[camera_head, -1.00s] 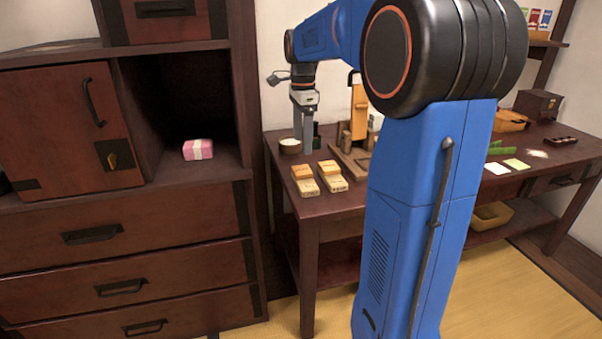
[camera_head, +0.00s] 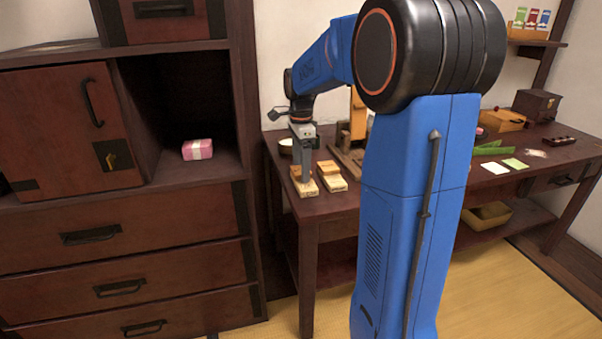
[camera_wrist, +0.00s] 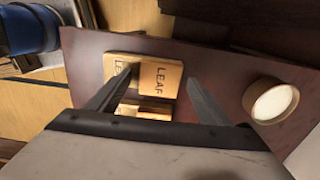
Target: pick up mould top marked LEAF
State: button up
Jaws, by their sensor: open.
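The mould top marked LEAF (camera_wrist: 160,79) is a light wooden block, its lettering readable in the wrist view. It sits at one end of a longer wooden base (camera_wrist: 117,66), whose own marking is partly hidden by a finger. My gripper (camera_wrist: 162,76) is open, its two fingers on either side of the LEAF top in the picture. I cannot tell how far above it the tips are. In the head view, my gripper (camera_head: 305,179) points down at the left mould (camera_head: 306,191) and hides part of it.
A second wooden mould (camera_head: 335,184) lies close beside the first. A round white-filled bowl (camera_wrist: 273,102) stands nearby. A wooden press stand (camera_head: 350,158) is behind on the dark table (camera_head: 340,205). A cabinet with a pink box (camera_head: 198,149) stands to the left.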

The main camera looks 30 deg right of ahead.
jog(key=c, duration=1.1)
